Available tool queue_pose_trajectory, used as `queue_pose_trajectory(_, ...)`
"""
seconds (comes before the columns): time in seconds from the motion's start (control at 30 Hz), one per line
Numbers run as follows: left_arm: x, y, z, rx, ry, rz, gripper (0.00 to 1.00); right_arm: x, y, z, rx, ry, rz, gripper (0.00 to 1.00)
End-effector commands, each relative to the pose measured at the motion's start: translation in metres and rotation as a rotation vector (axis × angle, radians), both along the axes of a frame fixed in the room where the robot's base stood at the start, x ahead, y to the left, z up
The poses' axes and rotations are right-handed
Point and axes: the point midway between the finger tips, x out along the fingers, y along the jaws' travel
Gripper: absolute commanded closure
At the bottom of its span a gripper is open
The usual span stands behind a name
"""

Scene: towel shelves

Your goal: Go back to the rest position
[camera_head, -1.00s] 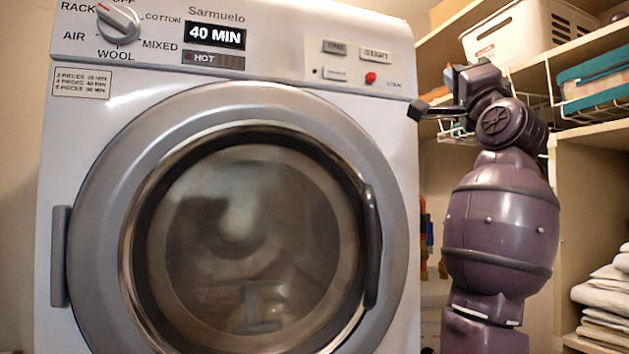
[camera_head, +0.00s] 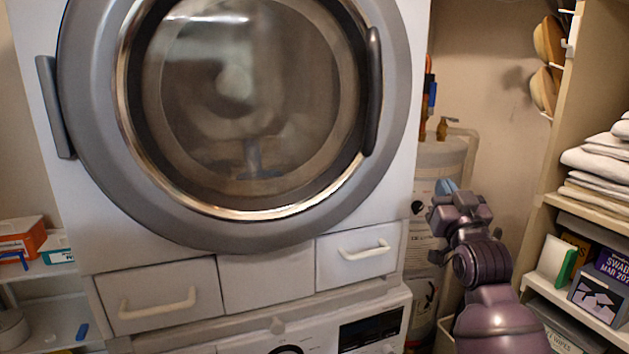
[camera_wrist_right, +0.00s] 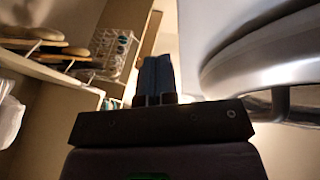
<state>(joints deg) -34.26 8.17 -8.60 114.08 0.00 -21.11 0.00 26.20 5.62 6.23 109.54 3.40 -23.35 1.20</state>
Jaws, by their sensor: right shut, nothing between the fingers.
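My right gripper (camera_head: 447,187) is at the lower right of the head view, to the right of the dryer's drawers and in front of a white tank. In the right wrist view its two dark fingers (camera_wrist_right: 154,78) are together, with nothing between them. My left gripper is not in view. The dryer door (camera_head: 75,205) is closed, with a grey handle on its right side. The right gripper is apart from the door.
Shelves at right hold folded towels (camera_head: 600,165) and boxes (camera_head: 600,290). A white tank (camera_head: 440,165) stands between dryer and shelves. Drawers (camera_head: 160,295) sit under the dryer door, above a second machine (camera_head: 375,330). Small boxes (camera_head: 20,240) stand on shelves at left.

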Motion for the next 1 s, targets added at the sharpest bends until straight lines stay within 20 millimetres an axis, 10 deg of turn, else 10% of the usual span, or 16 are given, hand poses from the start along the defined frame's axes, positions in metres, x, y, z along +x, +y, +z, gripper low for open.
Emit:
queue_pose_trajectory(0.5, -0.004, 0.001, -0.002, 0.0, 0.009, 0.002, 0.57, -0.111, -0.002, -0.251, -0.127, 0.396, -0.009, 1.0)
queue_pose_trajectory(1.0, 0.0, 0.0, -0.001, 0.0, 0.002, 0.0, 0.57, -0.28, -0.015, -0.422, -0.116, 0.8, -0.019, 1.0)
